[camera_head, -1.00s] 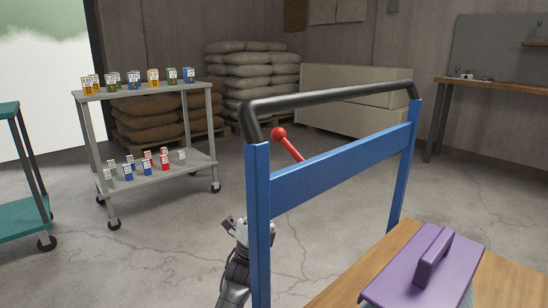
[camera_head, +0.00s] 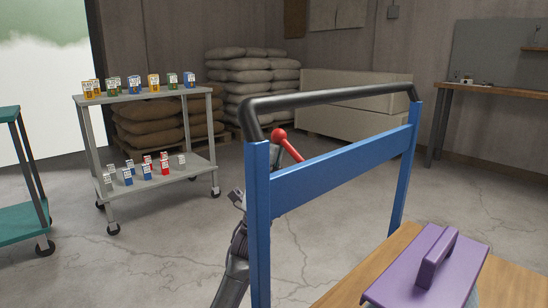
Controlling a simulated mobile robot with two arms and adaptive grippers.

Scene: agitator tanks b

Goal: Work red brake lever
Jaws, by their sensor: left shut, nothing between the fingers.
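The red brake lever (camera_head: 288,145) has a round red knob and a short red rod. It shows behind the blue cart frame (camera_head: 340,170), just under the black handlebar (camera_head: 330,98). The rod's lower end is hidden by the blue crossbar. My left gripper (camera_head: 238,198) is left of the blue upright, below the knob and apart from it. It is shut and empty, and partly hidden by the upright. My right gripper is not in view.
The cart's wooden deck (camera_head: 350,288) carries a purple-lidded container (camera_head: 425,265). A grey shelf cart (camera_head: 155,178) with small boxes stands at the back left, a teal cart (camera_head: 20,220) at the left edge. Stacked sacks (camera_head: 252,85) and a workbench (camera_head: 490,88) are behind. The floor between is clear.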

